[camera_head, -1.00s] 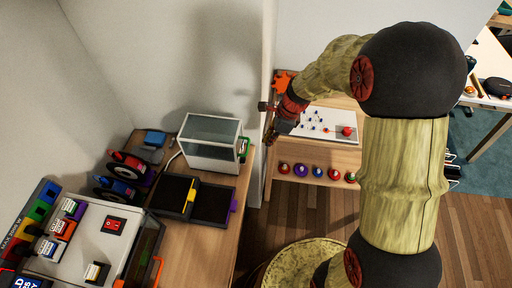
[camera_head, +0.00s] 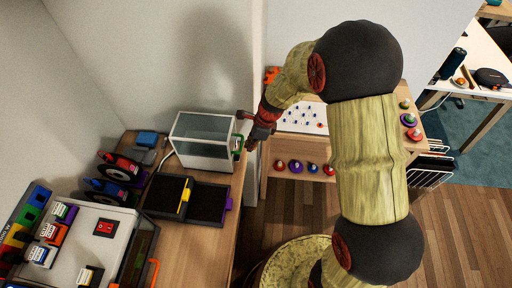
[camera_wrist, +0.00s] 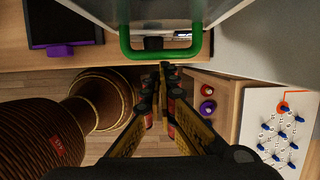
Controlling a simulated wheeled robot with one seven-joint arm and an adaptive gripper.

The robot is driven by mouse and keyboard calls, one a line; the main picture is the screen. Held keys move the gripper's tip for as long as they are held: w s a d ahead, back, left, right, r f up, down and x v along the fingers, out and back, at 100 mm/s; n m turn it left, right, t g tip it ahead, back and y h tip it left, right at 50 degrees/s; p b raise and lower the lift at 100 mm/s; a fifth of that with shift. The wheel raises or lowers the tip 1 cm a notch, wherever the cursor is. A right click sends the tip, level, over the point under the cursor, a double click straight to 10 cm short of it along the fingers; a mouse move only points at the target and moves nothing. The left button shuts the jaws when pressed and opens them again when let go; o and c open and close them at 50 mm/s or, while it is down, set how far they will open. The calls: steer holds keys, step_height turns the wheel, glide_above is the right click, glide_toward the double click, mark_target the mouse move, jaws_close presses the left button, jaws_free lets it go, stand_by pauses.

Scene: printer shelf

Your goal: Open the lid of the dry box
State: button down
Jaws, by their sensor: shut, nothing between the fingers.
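The dry box (camera_head: 203,152) is a clear-walled box with a white frame, standing on the wooden shelf top. Its lid (camera_head: 208,126) looks closed. A green handle (camera_head: 239,147) is on its right side; the handle spans the top of the wrist view (camera_wrist: 125,42). My gripper (camera_head: 249,146) is just right of the handle in the head view. In the wrist view my gripper (camera_wrist: 168,68) has its fingertips together and empty, just below the handle's bar. I cannot tell if they touch it.
Black trays (camera_head: 209,204) with yellow and purple tabs lie in front of the box. Filament spools (camera_head: 119,168) and a printer (camera_head: 75,247) are to the left. A wall edge (camera_head: 258,80) and a wooden stand (camera_head: 312,160) with knobs lie to the right.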

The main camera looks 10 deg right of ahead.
steer(key=shift+w+a+r, duration=0.15)
steer(key=shift+a+r, duration=0.05)
steer(key=shift+r, duration=0.1)
